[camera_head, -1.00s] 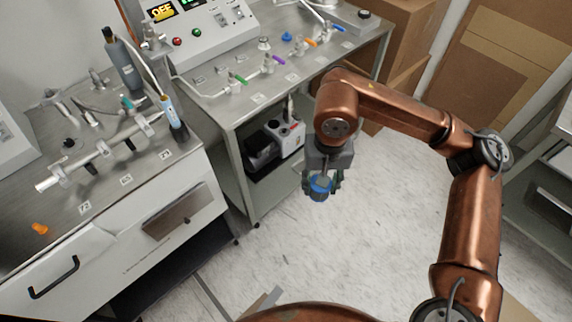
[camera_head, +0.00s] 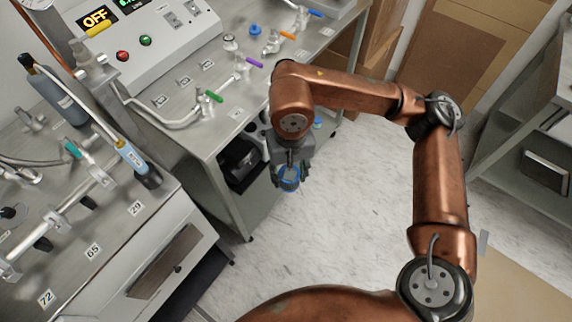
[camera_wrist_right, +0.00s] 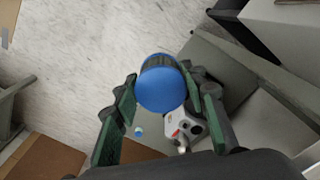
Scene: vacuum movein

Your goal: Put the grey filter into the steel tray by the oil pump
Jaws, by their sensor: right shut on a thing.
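My right gripper (camera_head: 289,170) is shut on a short blue and dark-grey cylinder (camera_head: 289,184), which may be the grey filter. It hangs in the air in front of the bench's open lower shelf. In the right wrist view the cylinder (camera_wrist_right: 161,88) shows a large blue end and a dark ribbed side between the green-sided fingers of my right gripper (camera_wrist_right: 160,95). Behind it is a white machine with black parts and a red mark, probably the oil pump (camera_wrist_right: 183,127), partly hidden. Its dark part (camera_head: 240,162) shows in the head view. I cannot make out the steel tray for sure. My left gripper is not in view.
The steel bench (camera_head: 190,90) above the shelf carries a control box (camera_head: 150,45) and several coloured valves. Its front leg (camera_head: 243,215) stands near my right gripper. A small blue and white thing (camera_wrist_right: 138,132) lies beyond the cylinder. The floor (camera_head: 340,230) is clear.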

